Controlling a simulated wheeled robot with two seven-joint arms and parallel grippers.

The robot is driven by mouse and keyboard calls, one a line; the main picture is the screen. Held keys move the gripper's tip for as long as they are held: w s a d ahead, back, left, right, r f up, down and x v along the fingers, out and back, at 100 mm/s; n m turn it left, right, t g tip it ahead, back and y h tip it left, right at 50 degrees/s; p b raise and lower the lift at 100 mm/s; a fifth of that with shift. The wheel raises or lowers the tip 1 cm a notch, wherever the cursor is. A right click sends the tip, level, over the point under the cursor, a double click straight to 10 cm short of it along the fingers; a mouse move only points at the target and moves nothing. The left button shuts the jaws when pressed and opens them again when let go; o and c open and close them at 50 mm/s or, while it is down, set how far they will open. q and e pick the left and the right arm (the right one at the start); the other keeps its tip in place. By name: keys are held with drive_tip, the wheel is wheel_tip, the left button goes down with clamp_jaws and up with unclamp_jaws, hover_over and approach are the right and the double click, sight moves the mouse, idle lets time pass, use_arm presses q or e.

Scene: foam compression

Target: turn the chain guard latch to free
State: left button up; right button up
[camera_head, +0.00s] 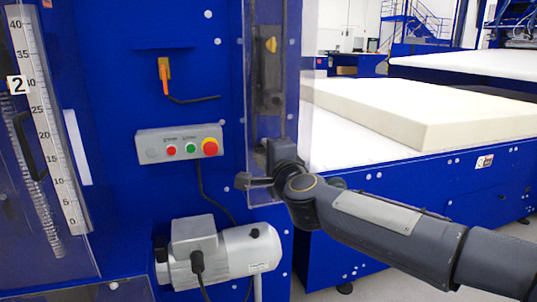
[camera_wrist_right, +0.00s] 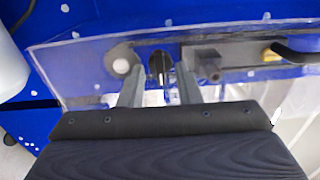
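The clear chain guard (camera_head: 304,110) stands upright on the blue machine, over a dark vertical bar (camera_head: 269,85) with a yellow piece at its top. My right gripper (camera_head: 250,181) is at the lower part of this guard. In the right wrist view, its two fingers (camera_wrist_right: 158,95) are apart, with nothing clamped between them. A dark oval fitting with a small metal pin (camera_wrist_right: 160,68), possibly the latch, shows between and beyond the fingertips. A pale round knob (camera_wrist_right: 121,65) lies left of it, a dark block with a peg (camera_wrist_right: 208,68) right of it. Contact cannot be told. My left gripper is not in view.
A button box (camera_head: 180,144) with a red-and-yellow stop button is left of the guard. A grey motor (camera_head: 232,250) sits below my right gripper. A foam block (camera_head: 430,110) lies on the white conveyor at right.

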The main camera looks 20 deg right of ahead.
drive_tip(key=s+p, duration=0.1)
drive_tip(key=s, duration=0.6)
drive_tip(key=shift+s+d, duration=0.15)
drive_tip(key=shift+s, duration=0.25)
drive_tip(key=s+d+f+n+g+y, duration=0.3)
drive_tip(key=s+f+n+g, duration=1.15)
drive_tip(key=s+f, duration=1.25)
wheel_tip(320, 180, up, 20)
drive_tip(key=n+t+p, duration=0.1)
drive_tip(key=t+p, duration=0.1)
drive_tip(key=p, duration=1.7)
drive_tip(key=shift+r+n, duration=0.15)
drive_tip(key=shift+n, duration=0.2)
